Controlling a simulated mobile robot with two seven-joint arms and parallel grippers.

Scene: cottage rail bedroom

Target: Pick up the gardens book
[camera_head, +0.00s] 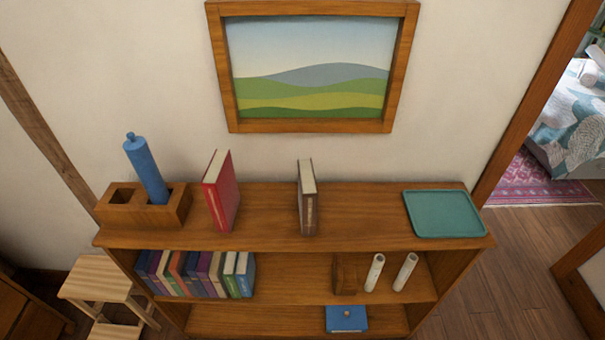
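No book title is readable, so I cannot tell which one is the gardens book. A red book (221,191) stands upright on the shelf unit's top board (265,215). A brown book (307,198) stands upright to its right, apart from it. A blue book-like item (346,318) lies flat on the bottom shelf. Neither of my grippers is in view.
A wooden holder (113,212) with a blue bottle (146,169) leaning in it stands at the top left. A teal tray (443,213) lies at the top right. A wooden block (345,274) and two white rolls (405,272) are on the middle shelf. A stool (98,279) stands left.

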